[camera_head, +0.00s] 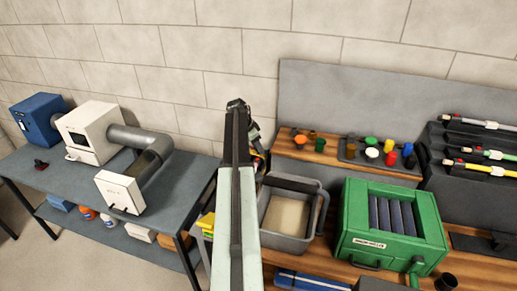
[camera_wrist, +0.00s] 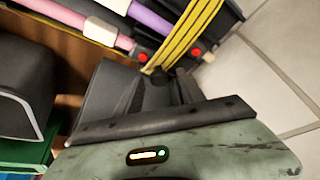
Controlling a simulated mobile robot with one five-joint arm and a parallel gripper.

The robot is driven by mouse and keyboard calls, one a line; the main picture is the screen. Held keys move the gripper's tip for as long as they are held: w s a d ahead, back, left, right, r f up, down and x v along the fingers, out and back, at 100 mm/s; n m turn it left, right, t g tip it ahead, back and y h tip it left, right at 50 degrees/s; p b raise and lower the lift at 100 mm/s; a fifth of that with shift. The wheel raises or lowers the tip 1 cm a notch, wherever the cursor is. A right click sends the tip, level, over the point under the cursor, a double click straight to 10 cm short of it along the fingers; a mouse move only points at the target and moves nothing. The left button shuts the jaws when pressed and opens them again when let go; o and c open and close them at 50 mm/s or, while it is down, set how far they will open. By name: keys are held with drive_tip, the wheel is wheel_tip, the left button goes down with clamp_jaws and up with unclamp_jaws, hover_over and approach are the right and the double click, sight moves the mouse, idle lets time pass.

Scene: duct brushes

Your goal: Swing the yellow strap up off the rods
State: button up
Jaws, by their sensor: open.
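The yellow strap (camera_wrist: 186,32) shows in the wrist view as several yellow bands running from the top edge down to the fingertips of my gripper (camera_wrist: 165,80). A pink rod (camera_wrist: 72,18) and a purple rod (camera_wrist: 148,17) lie to its left, with red parts near their ends. My gripper is open. The strap's lower end appears at the fingertips, but I cannot tell whether it is between them or touching. In the head view my arm hides most of the gripper, and I cannot make out the strap clearly.
A grey bin (camera_head: 287,242) and a green box (camera_head: 392,225) stand on the wooden bench right of my arm. Small coloured caps (camera_head: 372,152) sit behind. A black rack (camera_head: 475,165) with more rods is at far right. A grey table (camera_head: 75,185) with machines stands left.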

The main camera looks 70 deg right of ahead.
drive_tip(key=shift+r, duration=0.1)
clamp_jaws()
idle(1.2)
